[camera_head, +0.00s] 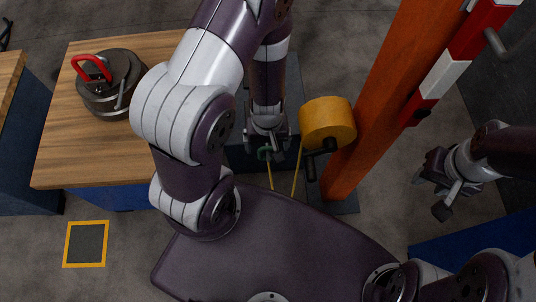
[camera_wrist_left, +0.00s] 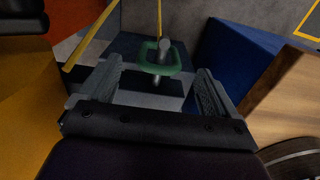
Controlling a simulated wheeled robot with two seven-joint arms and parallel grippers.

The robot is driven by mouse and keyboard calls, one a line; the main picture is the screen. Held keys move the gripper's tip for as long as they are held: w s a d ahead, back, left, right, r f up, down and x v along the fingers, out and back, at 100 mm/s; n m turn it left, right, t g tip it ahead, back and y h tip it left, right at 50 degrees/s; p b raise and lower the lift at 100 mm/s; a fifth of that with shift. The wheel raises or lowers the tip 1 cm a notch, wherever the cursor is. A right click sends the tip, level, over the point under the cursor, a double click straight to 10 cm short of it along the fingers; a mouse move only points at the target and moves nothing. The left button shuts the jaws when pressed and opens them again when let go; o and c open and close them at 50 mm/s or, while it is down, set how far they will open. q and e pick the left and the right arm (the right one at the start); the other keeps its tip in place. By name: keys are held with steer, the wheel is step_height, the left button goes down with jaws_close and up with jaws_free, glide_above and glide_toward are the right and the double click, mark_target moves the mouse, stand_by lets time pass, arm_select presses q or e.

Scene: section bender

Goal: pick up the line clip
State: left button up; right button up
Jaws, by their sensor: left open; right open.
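The line clip, a green loop (camera_head: 264,153), is at a yellow line beside the yellow drum. In the left wrist view the green clip (camera_wrist_left: 147,57) sits around a grey peg, between and slightly beyond my fingertips. My left gripper (camera_head: 268,146) is open, pointing down at the clip. Its two fingers (camera_wrist_left: 160,78) stand apart on either side, with a gap to the clip on both sides. My right gripper (camera_head: 437,188) is open and empty at the right, away from the clip.
The yellow drum (camera_head: 327,122) is mounted on an orange post (camera_head: 372,110) just right of my left gripper. A wooden-topped bench (camera_head: 60,150) at the left carries a round metal device (camera_head: 123,72) with a red handle (camera_head: 90,66). A yellow-framed floor square (camera_head: 86,243) lies lower left.

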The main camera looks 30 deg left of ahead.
mark_target(268, 147)
arm_select(q)
step_height(268, 147, down, 4)
steer(key=shift+f+b, duration=0.15)
steer(key=shift+b, duration=1.1)
steer(key=c, duration=1.2)
arm_select(e)
step_height(268, 147, down, 3)
steer(key=shift+f, duration=0.15)
arm_select(q)
steer(key=shift+r+p, duration=0.3)
steer(key=shift+p, duration=0.05)
